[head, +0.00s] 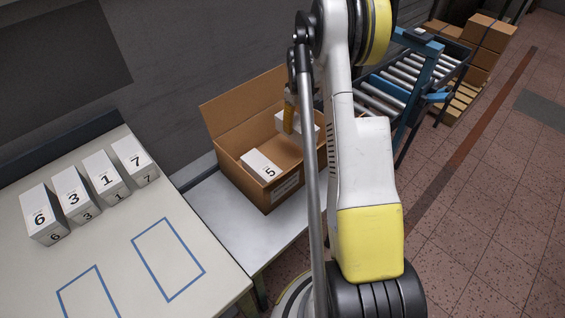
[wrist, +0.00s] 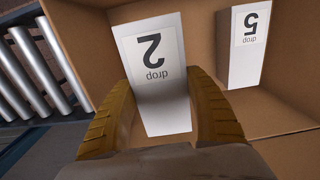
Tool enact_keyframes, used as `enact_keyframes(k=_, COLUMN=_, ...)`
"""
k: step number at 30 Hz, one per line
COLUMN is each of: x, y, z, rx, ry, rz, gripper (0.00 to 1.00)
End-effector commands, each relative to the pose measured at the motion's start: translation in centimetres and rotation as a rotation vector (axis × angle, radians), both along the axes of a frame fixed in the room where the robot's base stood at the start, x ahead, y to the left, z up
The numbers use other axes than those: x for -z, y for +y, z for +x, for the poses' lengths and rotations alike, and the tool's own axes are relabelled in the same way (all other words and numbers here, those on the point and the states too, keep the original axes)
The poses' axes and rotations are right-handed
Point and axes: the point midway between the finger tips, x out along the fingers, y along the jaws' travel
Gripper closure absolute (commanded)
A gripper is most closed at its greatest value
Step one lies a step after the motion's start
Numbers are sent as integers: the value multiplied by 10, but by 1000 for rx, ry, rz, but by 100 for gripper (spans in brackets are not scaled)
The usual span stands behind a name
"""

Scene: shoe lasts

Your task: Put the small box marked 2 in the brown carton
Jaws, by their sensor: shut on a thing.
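The small white box marked 2 (wrist: 152,50) is between the two yellow fingers of my gripper (wrist: 159,84) in the wrist view, and they are shut on it. The brown carton (head: 238,106) stands open in the head view, and its inside (wrist: 192,22) fills much of the wrist view. The held box is over or inside the carton's right part; I cannot tell whether it touches the bottom. In the head view one finger shows, and my arm hides part of the held box and the carton's right side.
A white box marked 5 (head: 262,165) lies in the carton's left part, apart from the held box. White boxes marked 6 (head: 40,217), 3, 1 and 7 (head: 134,158) stand on the table at left. A roller conveyor (head: 385,95) is beyond my arm, right of the carton.

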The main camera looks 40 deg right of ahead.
Motion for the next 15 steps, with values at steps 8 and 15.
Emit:
enact_keyframes(k=8, x=53, y=0, z=0, rx=0, ry=0, rz=0, gripper=77)
enact_keyframes(k=15, x=81, y=0, z=0, rx=0, ry=0, rz=0, gripper=77)
